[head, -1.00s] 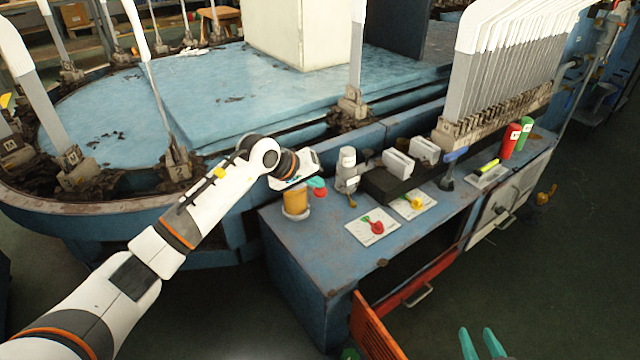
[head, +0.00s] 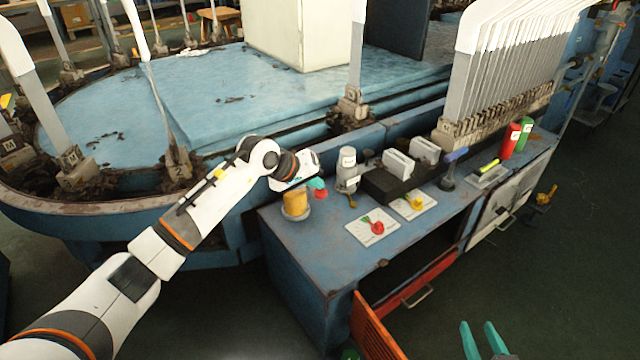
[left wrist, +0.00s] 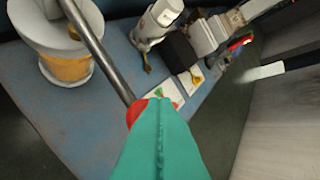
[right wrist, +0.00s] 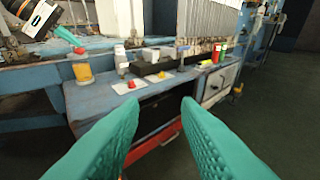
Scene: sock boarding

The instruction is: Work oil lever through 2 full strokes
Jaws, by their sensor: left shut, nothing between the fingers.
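The oil lever is a grey metal rod (left wrist: 95,45) with a red knob (left wrist: 136,110) at its end. In the left wrist view it runs from beside an amber oil pot (left wrist: 66,68) to my left fingertips. My left gripper (head: 317,183) is shut and empty, with its teal fingers over the red knob, which shows just below them in the head view (head: 320,194). Whether they touch is unclear. In the head view the rod is mostly hidden. My right gripper (head: 477,328) is open and empty, low in front of the bench, away from the lever.
The blue bench (head: 290,232) carries a white canister (head: 347,160), a dark block with pale pieces, two white cards (head: 372,228) with red and yellow dials, and red and green cylinders (head: 511,140). An orange-red drawer (head: 376,328) stands open below.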

